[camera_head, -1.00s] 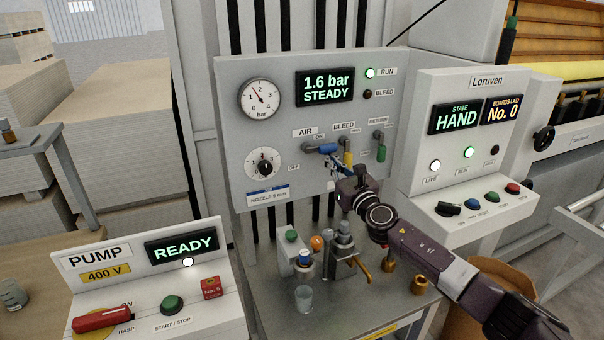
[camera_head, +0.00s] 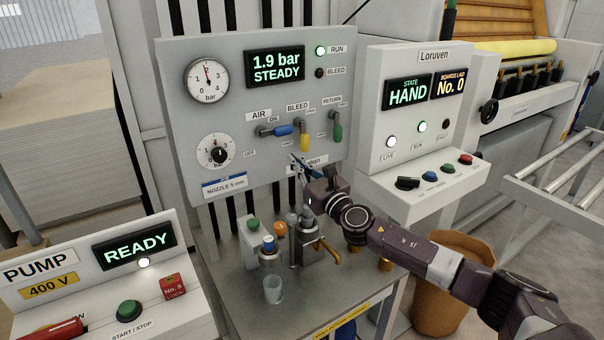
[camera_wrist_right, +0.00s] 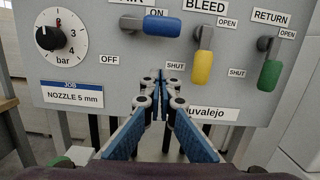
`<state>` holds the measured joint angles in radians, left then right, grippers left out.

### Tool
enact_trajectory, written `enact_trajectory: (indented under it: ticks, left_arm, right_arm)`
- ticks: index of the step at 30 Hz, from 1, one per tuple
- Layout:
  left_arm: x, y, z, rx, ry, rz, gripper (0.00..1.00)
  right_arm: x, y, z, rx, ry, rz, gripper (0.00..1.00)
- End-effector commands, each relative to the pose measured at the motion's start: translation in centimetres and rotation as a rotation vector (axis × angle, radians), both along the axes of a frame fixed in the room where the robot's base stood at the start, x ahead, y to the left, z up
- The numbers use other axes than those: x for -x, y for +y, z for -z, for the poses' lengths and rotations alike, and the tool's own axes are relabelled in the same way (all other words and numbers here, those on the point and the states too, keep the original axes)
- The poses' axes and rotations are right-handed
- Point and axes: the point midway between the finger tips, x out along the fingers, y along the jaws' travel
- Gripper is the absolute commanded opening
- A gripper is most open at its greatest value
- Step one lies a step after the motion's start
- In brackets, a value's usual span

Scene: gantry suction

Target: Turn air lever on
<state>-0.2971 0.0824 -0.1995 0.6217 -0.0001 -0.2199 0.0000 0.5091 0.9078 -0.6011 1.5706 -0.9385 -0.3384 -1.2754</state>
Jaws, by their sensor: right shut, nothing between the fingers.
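The blue air lever (camera_head: 283,131) on the grey panel lies level, its handle pointing right, beside the ON label; it also shows in the wrist view (camera_wrist_right: 169,26). The yellow bleed lever (camera_head: 304,142) and the green return lever (camera_head: 338,133) hang down to its right. The panel display (camera_head: 276,66) reads 1.9 bar STEADY. My right gripper (camera_head: 294,158) is shut and empty, below the air and bleed levers. In the wrist view its fingertips (camera_wrist_right: 160,74) meet in front of the panel, apart from the blue handle. My left gripper is out of view.
A round gauge (camera_head: 208,80) and a dial (camera_head: 216,153) sit on the panel's left. Below, a metal table (camera_head: 240,310) holds a clear cup (camera_head: 273,290) and small fittings. The pump box (camera_head: 100,285) stands at lower left, the HAND console (camera_head: 410,130) at right.

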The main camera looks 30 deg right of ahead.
Motion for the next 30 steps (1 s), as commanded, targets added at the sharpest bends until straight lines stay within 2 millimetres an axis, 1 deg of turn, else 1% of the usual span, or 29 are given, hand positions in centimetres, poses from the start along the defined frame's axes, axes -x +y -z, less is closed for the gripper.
enact_trajectory:
  ticks: [1, 3, 6, 9, 14, 27, 30]
  left_arm:
    - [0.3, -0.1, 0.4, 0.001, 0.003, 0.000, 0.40]
    - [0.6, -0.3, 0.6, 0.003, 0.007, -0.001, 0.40]
    - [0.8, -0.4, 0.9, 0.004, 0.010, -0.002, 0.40]
    - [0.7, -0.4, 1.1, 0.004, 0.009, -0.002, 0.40]
    - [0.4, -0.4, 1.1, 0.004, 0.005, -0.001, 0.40]
    - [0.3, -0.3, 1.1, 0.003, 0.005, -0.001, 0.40]
    - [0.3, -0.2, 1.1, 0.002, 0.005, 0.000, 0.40]
  right_arm:
    - [0.9, 0.0, 0.5, 0.001, 0.002, -0.001, 0.00]
    - [1.9, 0.0, 0.6, 0.001, 0.003, -0.003, 0.00]
    - [3.0, -0.1, 0.7, 0.001, 0.002, -0.001, 0.00]
    - [3.7, -0.1, 0.7, 0.000, 0.001, 0.000, 0.00]
    - [4.0, -0.1, 0.6, -0.001, 0.001, 0.000, 0.00]
    - [4.0, -0.1, 0.6, -0.001, 0.000, 0.000, 0.00]
    - [4.2, 0.3, 1.0, -0.039, 0.005, -0.001, 0.00]
